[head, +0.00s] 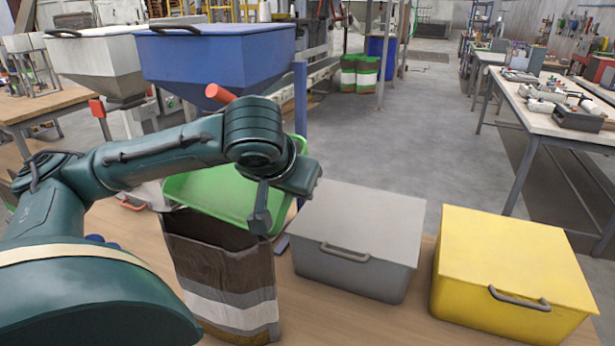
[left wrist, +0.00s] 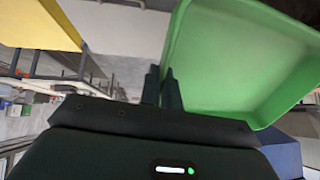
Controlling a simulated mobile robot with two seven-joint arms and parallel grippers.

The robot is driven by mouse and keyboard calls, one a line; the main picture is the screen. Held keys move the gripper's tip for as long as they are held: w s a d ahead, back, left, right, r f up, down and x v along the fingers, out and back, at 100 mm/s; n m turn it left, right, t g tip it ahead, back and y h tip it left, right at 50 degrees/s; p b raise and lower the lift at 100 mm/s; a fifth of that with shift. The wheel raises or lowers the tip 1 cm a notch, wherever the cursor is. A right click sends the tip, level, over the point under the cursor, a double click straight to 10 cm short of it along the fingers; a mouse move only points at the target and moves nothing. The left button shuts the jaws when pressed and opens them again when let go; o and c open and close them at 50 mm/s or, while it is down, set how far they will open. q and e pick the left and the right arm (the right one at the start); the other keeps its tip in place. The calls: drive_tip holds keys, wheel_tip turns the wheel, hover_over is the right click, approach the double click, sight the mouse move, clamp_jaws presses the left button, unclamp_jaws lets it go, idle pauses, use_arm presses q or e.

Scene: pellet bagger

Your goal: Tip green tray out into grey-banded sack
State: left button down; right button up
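The green tray (head: 205,192) is at the back of the sack's open mouth in the head view, tilted, and partly hidden by my arm. My left gripper (head: 261,213) is at its right edge. In the left wrist view the gripper's fingers (left wrist: 162,88) are close together at the rim of the green tray (left wrist: 235,60), apparently closed on it. The tray surface I see is bare green, with no pellets visible. The sack (head: 222,265) is brown with pale white and grey bands. It stands upright and open on the bench; its inside is dark. My right gripper is out of view.
A grey lidded bin (head: 357,235) stands right of the sack, and a yellow lidded bin (head: 512,270) farther right. Blue (head: 215,60) and white (head: 95,60) hoppers stand behind the arm. Open floor (head: 440,130) lies beyond the bench.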

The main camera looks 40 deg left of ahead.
use_arm(q)
drive_tip(key=shift+w+a+r+g+p, duration=0.1)
drive_tip(key=shift+w+g+p, duration=0.35)
drive_tip(key=shift+p, duration=0.35)
drive_tip(key=w+a+f+g+h+p, duration=0.1)
drive_tip(key=w+f+g, duration=0.2)
drive_tip(key=w+g, duration=0.2)
drive_tip(key=shift+w+a+f+h+p, duration=0.2)
drive_tip(key=shift+w+f+h+p, duration=0.1)
drive_tip(key=shift+w, duration=0.3)
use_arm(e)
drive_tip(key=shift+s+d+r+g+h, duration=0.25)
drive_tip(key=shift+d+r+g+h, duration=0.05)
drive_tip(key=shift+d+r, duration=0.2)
